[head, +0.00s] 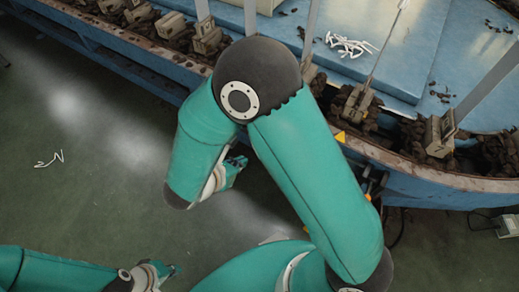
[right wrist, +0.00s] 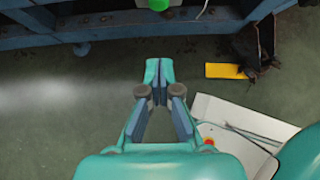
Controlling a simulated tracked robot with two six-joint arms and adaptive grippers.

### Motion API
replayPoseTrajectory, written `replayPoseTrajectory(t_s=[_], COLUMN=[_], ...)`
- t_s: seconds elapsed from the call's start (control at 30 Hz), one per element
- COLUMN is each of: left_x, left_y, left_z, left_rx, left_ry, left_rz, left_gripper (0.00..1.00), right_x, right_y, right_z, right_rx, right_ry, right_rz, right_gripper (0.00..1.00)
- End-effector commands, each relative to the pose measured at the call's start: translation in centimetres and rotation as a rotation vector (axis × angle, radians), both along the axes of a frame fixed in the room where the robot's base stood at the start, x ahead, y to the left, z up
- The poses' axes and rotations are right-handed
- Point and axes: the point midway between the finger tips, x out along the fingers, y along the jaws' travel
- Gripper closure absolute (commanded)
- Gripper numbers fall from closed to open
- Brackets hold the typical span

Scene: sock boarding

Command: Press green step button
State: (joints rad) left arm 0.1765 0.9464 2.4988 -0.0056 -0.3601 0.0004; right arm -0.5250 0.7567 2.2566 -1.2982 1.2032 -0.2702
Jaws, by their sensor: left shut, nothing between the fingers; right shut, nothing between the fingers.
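A round green button (right wrist: 158,4) shows at the top edge of the right wrist view, partly cut off, on the blue machine frame (right wrist: 110,28). My right gripper (right wrist: 159,72) is shut and empty, with its fingertips pointing towards the button and a clear gap between them. In the head view my right gripper (head: 238,165) is partly hidden by my own arm, beside the machine. I cannot make out the green button in the head view. My left gripper (head: 168,270) is shut and empty at the lower left, over the floor, away from the machine.
The machine's blue table (head: 405,60) carries white strands (head: 350,45) and upright boards in brown holders (head: 440,135). A yellow plate (right wrist: 225,71) and a white panel (right wrist: 235,122) lie right of my right gripper in the wrist view. The green floor (head: 90,180) at left is mostly clear.

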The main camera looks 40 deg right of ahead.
Motion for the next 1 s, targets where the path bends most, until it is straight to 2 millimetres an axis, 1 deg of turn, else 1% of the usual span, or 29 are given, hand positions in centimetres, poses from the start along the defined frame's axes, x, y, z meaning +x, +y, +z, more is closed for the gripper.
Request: replayPoseTrajectory(t_s=[0.17,0.27,0.37,0.47,0.8,0.9,1.0], left_x=[0.0,0.0,0.0,0.0,0.0,0.0,0.0], left_y=[0.0,0.0,0.0,0.0,0.0,0.0,0.0], left_z=[0.0,-0.2,-0.6,-1.2,-3.3,-3.4,-3.5], left_rx=[0.000,0.000,0.000,0.000,0.000,0.000,0.000], left_ry=[0.000,0.000,0.000,0.000,0.000,0.000,0.000], left_rz=[0.000,0.000,0.000,0.000,0.000,0.000,0.000], left_gripper=[1.00,1.00,1.00,1.00,1.00,1.00,1.00], right_x=[0.0,0.1,0.4,0.8,2.6,3.3,3.7], right_y=[-0.1,-0.4,-1.1,-2.2,-7.0,-8.5,-9.6], right_z=[-0.1,-0.6,-1.4,-2.5,-7.2,-7.0,-6.9], right_rx=[0.001,0.002,0.003,0.003,0.002,0.004,0.005], right_ry=[0.002,0.003,0.004,0.004,0.006,0.000,0.001], right_rz=[-0.001,-0.002,-0.004,-0.007,-0.007,-0.007,-0.005], right_gripper=[1.00,1.00,1.00,1.00,1.00,1.00,1.00])
